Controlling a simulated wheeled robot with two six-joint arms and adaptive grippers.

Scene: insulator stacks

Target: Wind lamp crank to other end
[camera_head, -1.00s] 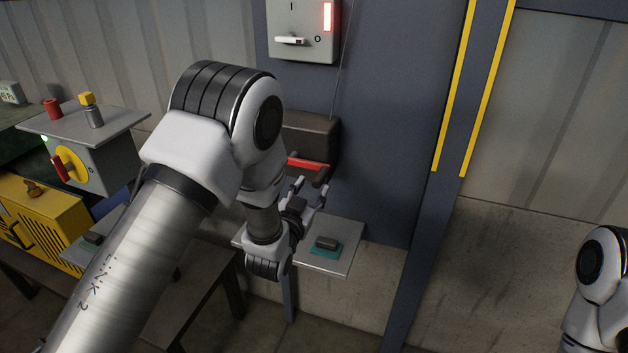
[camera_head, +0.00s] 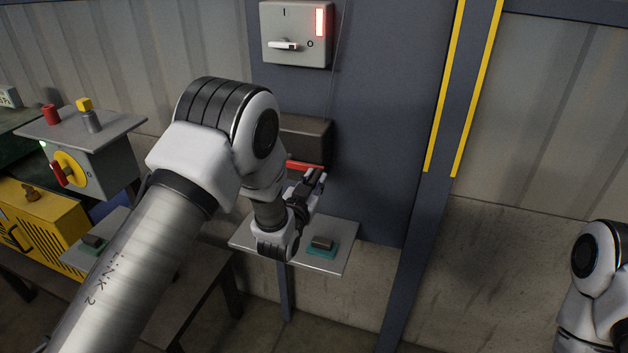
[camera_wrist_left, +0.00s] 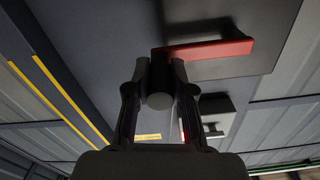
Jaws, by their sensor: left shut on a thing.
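The crank has a flat red arm (camera_head: 304,166) on the front of a dark box (camera_head: 306,136), which is fixed to the blue-grey column. In the left wrist view the red arm (camera_wrist_left: 210,49) points to the right from the dark round grip (camera_wrist_left: 160,84) at its left end. My left gripper (camera_head: 316,180) is shut on this grip, with one finger on each side of it. The same gripper also shows in the left wrist view (camera_wrist_left: 160,70). In the head view my fingers and wrist hide most of the grip. My right gripper is out of view.
A grey switch box (camera_head: 297,34) with a lit red bar hangs above the crank. A thin line runs down beside it. A small shelf (camera_head: 341,262) with a dark block (camera_head: 322,243) is below. A box with a yellow dial (camera_head: 70,168) stands left.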

